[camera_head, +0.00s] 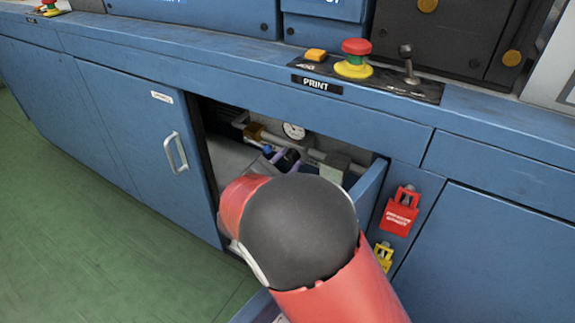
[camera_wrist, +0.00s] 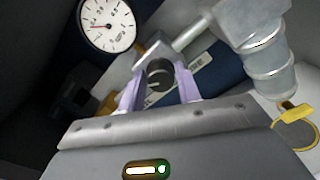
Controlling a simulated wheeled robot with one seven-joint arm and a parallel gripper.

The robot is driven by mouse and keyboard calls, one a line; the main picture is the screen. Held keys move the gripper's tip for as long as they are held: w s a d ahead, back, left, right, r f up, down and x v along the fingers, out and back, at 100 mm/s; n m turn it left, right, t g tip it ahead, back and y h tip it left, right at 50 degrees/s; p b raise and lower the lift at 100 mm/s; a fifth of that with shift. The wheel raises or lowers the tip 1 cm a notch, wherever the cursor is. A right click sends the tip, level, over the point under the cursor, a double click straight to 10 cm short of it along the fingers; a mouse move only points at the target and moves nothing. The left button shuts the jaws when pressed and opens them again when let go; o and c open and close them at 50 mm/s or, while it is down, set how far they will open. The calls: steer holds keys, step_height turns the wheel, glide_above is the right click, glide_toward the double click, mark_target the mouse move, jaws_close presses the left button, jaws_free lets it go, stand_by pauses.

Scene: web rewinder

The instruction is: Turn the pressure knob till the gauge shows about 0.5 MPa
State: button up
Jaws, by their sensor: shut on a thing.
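The pressure gauge (camera_wrist: 108,25) is a round white dial at the upper left of the wrist view. Its red needle points about left; the numbers are too small to read. It also shows small inside the open cabinet in the head view (camera_head: 293,131). The dark round knob (camera_wrist: 159,74), with a pale line on its face, sits just below the pipework. My gripper (camera_wrist: 158,82) has its purple fingers on both sides of the knob, shut on it. In the head view my arm hides most of the gripper.
The cabinet opening (camera_head: 202,150) is narrow around my arm. Grey pipes and a metal fitting (camera_wrist: 268,70) with a yellow tag (camera_wrist: 295,112) stand right of the knob. A red tag (camera_head: 399,213) hangs outside. A red-topped emergency button (camera_head: 356,47) sits on the ledge above.

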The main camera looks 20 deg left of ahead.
stand_by(0.3)
steer(key=o, duration=1)
steer(key=shift+c, duration=0.2)
steer(key=s, duration=0.8)
steer(key=shift+a, duration=0.35)
